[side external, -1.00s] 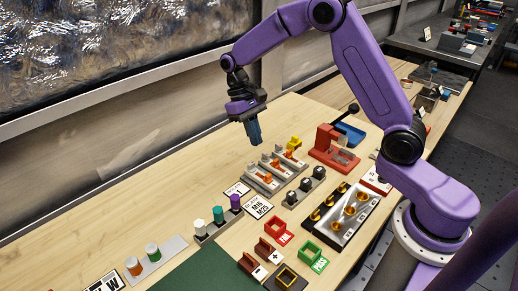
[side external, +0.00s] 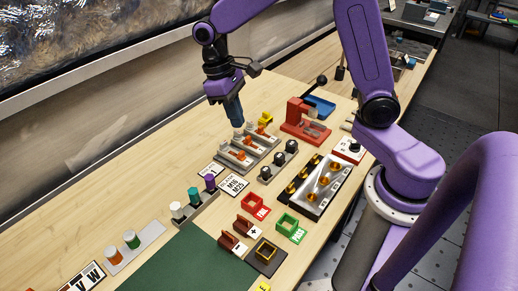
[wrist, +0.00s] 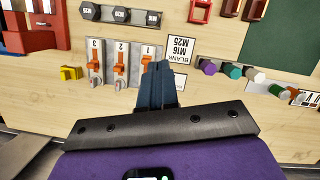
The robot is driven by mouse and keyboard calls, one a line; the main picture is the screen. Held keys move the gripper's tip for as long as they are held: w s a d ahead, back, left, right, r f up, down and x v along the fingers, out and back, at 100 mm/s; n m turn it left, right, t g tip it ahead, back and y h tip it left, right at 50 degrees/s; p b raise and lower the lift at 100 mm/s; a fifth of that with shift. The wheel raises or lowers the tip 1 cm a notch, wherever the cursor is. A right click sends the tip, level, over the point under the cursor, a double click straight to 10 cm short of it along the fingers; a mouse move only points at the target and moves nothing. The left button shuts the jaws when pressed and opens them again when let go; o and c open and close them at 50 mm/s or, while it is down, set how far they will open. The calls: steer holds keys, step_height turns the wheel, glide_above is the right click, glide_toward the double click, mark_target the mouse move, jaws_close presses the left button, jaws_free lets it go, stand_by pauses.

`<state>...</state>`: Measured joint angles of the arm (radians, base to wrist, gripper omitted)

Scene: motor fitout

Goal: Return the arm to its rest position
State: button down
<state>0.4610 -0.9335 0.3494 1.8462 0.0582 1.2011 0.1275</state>
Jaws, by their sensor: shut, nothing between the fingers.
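My gripper (side external: 238,120) has dark blue fingers, shut with nothing between them. In the side external view it points down above the wood bench, near the back end of a grey three-lane fixture (side external: 243,158) with orange clamps. In the wrist view the closed fingers (wrist: 162,85) show beside the lane marked 1 of that fixture (wrist: 134,50). From these views I cannot tell the exact height of the fingertips above the bench. My purple arm reaches over from its base at the right.
A red press (side external: 303,120), a yellow part (side external: 266,118), black hex nuts (side external: 278,158) and a tray with brass parts (side external: 319,182) stand near the fixture. Coloured pegs (side external: 192,205), red (side external: 254,206) and green (side external: 290,226) bins and a green mat (side external: 190,262) lie nearer. The bench's back left is bare.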

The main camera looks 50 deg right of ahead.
steer(key=s+d+n+t, duration=0.1)
steer(key=s+n, duration=0.3)
steer(key=s, duration=0.7)
steer(key=s+d+r+n+t+y, duration=0.1)
steer(key=s+n, duration=0.4)
steer(key=s, duration=0.6)
steer(key=shift+s+d+r+t, duration=0.2)
steer(key=shift+s+d+t, duration=0.25)
steer(key=shift+d, duration=0.4)
steer(key=c, duration=1.8)
jaws_free()
steer(key=shift+w, duration=0.15)
